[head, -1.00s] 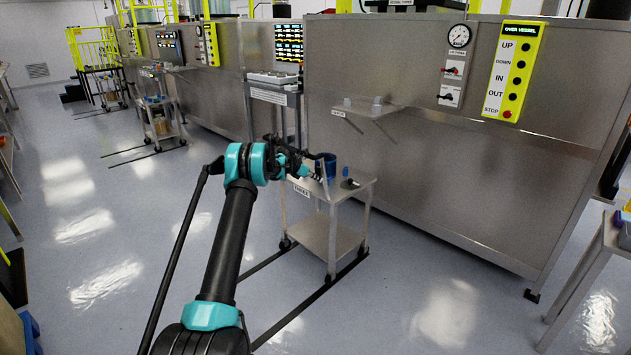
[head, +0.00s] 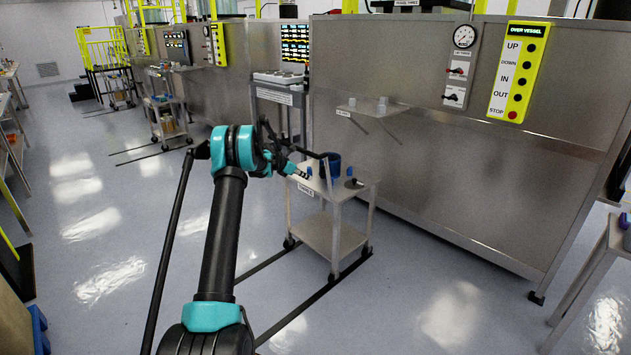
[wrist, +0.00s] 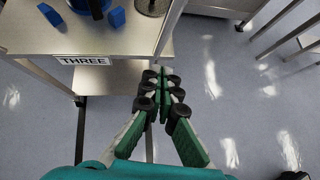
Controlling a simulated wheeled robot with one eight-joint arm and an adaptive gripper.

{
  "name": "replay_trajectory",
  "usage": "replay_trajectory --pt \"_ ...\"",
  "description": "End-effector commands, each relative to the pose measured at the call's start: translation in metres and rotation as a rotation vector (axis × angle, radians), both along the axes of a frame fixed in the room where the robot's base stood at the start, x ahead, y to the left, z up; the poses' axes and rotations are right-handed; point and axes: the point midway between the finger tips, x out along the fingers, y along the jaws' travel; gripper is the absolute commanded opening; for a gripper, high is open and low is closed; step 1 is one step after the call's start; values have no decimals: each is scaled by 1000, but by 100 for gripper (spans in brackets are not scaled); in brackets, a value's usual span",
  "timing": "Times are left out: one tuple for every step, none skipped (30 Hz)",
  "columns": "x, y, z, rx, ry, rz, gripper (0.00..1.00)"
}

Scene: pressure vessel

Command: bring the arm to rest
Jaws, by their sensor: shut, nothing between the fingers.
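My arm reaches forward in the head view, with my gripper (head: 305,174) near the left front edge of the cart (head: 340,194) labelled THREE. In the wrist view my gripper (wrist: 161,82) is shut and empty, its green fingers together. There the cart's top (wrist: 95,38) lies ahead and to the left, and the fingertips show over its front right leg and the floor. In the head view a dark blue cup (head: 331,163) stands on the cart, just beyond my gripper.
Small blue blocks (wrist: 116,17) and a dark round item lie on the cart top. A large steel vessel housing (head: 430,110) with a yellow button panel (head: 517,72) stands behind it. A small shelf (head: 372,107) juts from the housing. Open floor (head: 450,315) lies to the right.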

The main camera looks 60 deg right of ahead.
Motion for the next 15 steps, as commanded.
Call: replay_trajectory --pt "4 7 6 0 0 1 0" --pt "5 10 9 0 1 2 0" --pt "7 14 12 1 0 1 0" --pt "8 17 14 1 0 1 0" --pt "9 19 16 1 0 0 0" --pt "10 21 18 1 0 0 0" --pt "11 23 20 1 0 0 0" --pt "11 24 21 1 -1 -1 0" --pt "12 25 22 1 -1 -1 0" --pt "12 26 22 1 -1 -1 0" --pt "12 26 23 1 -1 -1 0" --pt "12 27 23 1 -1 -1 0" --pt "12 27 23 1 -1 -1 0" --pt "13 27 23 1 -1 -1 0" --pt "13 27 23 1 -1 -1 0"
